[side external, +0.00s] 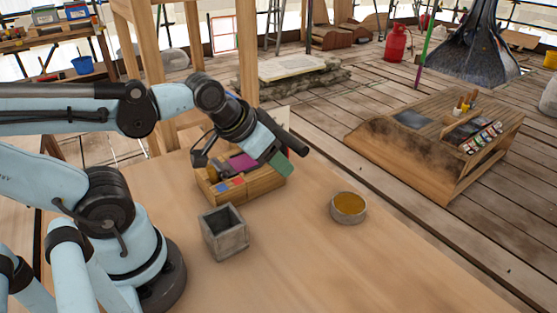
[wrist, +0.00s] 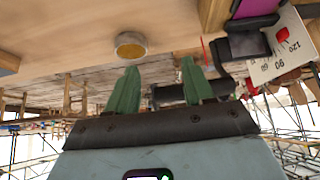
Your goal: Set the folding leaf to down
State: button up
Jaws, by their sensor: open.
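A wooden box (side external: 262,185) stands on the table beside an upright white scale plate marked 60, 90 and 120 (wrist: 285,48). A purple panel (side external: 243,161) shows over the box, tilted, with a dark bracket (wrist: 246,46) beside it in the wrist view. I cannot tell for sure which part is the folding leaf; the purple panel may be it. A red pointer (wrist: 281,34) lies on the scale near 120. My gripper (wrist: 160,66) has green fingers spread apart with nothing between them. In the side view my gripper (side external: 279,163) is at the right end of the box and hides part of it.
A dark bar (wrist: 192,92) shows beyond the fingers in the wrist view. A grey square open container (side external: 223,232) stands in front of the box. A round tin with amber contents (side external: 348,207) stands to the right. The table (side external: 370,270) is clear at front right.

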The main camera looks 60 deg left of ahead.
jog(key=shift+r, duration=0.1)
jog(key=c, duration=0.3)
jog(key=r+n, duration=0.1)
jog(key=n, duration=0.1)
jog(key=a+r+n+g, duration=0.1)
jog(key=r+n, duration=0.1)
jog(key=n, duration=0.1)
jog(key=r+n, duration=0.2)
jog(key=shift+s+a+r+n+g, duration=0.25)
jog(key=shift+n+g, duration=0.05)
jog(key=shift+n, duration=0.1)
grip_shut()
jog(key=s+a+r+n+g, duration=0.1)
jog(key=s+r+n+g, duration=0.15)
jog(key=r+n, duration=0.6)
jog(key=w+f+n, duration=0.1)
jog(key=w+f, duration=0.5)
jog(key=f, duration=0.5)
jog(key=shift+a+f+n, duration=0.15)
jog(key=shift+f+n, duration=0.05)
jog(key=shift+n, duration=0.15)
